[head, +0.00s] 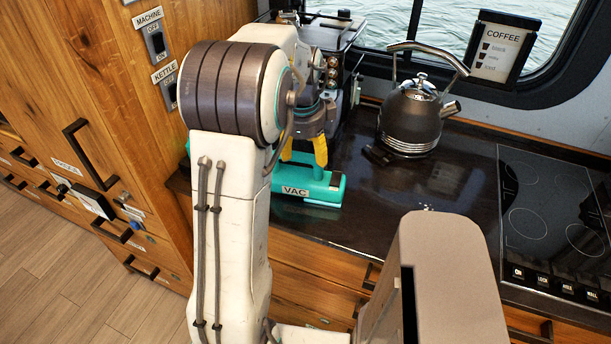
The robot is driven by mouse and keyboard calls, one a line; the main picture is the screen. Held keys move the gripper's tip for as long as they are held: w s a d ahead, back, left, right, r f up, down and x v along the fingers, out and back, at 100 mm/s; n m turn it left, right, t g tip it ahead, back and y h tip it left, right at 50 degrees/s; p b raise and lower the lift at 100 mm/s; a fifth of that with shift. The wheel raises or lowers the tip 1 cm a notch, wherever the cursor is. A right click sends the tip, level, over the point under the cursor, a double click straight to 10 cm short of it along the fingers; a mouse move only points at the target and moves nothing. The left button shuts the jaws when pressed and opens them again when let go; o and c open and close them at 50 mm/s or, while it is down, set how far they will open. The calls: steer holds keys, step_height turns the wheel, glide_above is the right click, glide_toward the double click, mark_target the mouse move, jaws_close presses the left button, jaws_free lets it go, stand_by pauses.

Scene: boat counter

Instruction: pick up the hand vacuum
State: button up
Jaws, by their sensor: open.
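The hand vacuum (309,185) is a teal, long-bodied tool with a white label reading VAC. It lies on the dark counter near the front edge, and its left part is hidden behind my arm. My gripper (304,157), with yellow fingers, points down just above the vacuum. Its fingers are open. One finger shows in front of the vacuum's upper part, and I cannot tell whether it touches. My arm hides part of the gripper.
A dark kettle (411,122) stands on the counter right of the gripper. A coffee machine (333,50) stands behind it. A black cooktop (545,205) is at the right. A wooden cabinet (100,60) rises close on the left. The counter (385,205) right of the vacuum is clear.

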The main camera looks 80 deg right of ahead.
mark_target(307, 157)
steer(key=f+p, duration=0.1)
steer(key=p, duration=0.2)
steer(key=shift+d+f, duration=0.1)
steer(key=shift+f, duration=0.15)
steer(key=shift+d+f+p, duration=0.25)
steer(key=shift+f+p, duration=0.8)
steer(key=shift+f, duration=0.2)
jaws_close()
